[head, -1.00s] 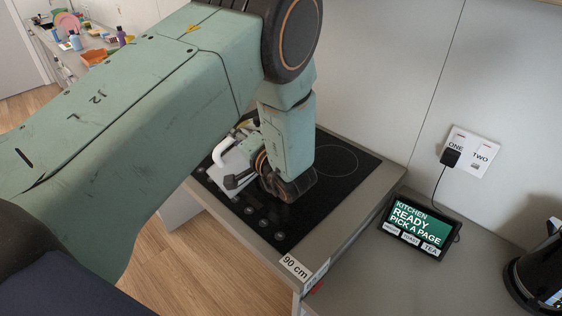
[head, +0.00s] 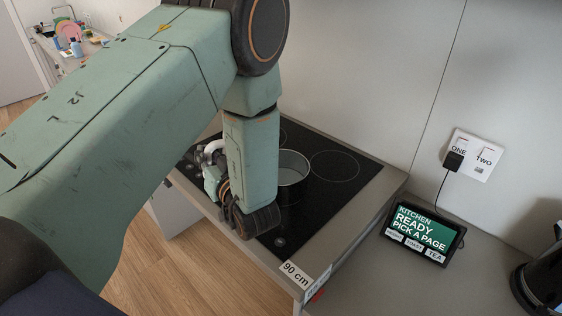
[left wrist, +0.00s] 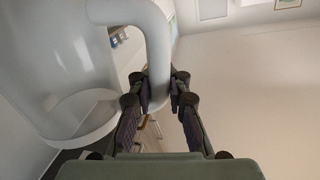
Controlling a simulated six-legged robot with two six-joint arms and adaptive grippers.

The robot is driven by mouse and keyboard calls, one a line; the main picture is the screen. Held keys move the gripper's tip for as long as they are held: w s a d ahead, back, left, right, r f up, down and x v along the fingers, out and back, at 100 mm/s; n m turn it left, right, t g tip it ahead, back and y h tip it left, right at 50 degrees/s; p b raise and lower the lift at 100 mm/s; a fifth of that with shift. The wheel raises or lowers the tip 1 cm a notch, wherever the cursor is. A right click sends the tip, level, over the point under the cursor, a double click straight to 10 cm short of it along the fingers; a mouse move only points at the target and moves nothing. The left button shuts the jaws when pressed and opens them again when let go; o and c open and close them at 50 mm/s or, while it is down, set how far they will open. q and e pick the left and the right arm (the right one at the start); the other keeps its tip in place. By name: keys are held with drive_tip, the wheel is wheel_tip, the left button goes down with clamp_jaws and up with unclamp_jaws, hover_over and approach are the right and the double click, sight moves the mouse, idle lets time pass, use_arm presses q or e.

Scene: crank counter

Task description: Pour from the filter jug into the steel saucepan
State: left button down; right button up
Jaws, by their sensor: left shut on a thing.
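The filter jug (left wrist: 60,60) is white and fills the left of the left wrist view, with its curved handle (left wrist: 158,45) beside it. My left gripper (left wrist: 158,88) is shut on that handle. In the head view the jug (head: 214,147) is a small white patch, mostly hidden behind my left forearm, so its tilt and contents cannot be told. The steel saucepan (head: 294,170) stands on the black hob, just right of my forearm, which covers its left part. The gripper and jug are left of the pan in the picture. My right gripper is not in view.
The black hob (head: 345,185) is bare right of the pan. A tablet screen (head: 421,231) stands on the counter, its plug in a wall socket (head: 474,155). A dark kettle (head: 545,275) is at the right edge. A wall rises behind the hob.

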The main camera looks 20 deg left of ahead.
use_arm(q)
drive_tip(key=shift+r, duration=0.95)
drive_tip(key=shift+s+f, duration=0.1)
drive_tip(key=shift+f, duration=0.15)
drive_tip(key=shift+w+r+p, duration=0.2)
drive_tip(key=shift+r+p, duration=0.7)
drive_tip(key=shift+r, duration=0.15)
drive_tip(key=shift+r+p, duration=0.4)
drive_tip(key=shift+r, duration=0.1)
drive_tip(key=shift+s, duration=0.2)
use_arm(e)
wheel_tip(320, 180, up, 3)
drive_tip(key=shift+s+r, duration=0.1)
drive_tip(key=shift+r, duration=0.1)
use_arm(q)
drive_tip(key=shift+w+f, duration=0.15)
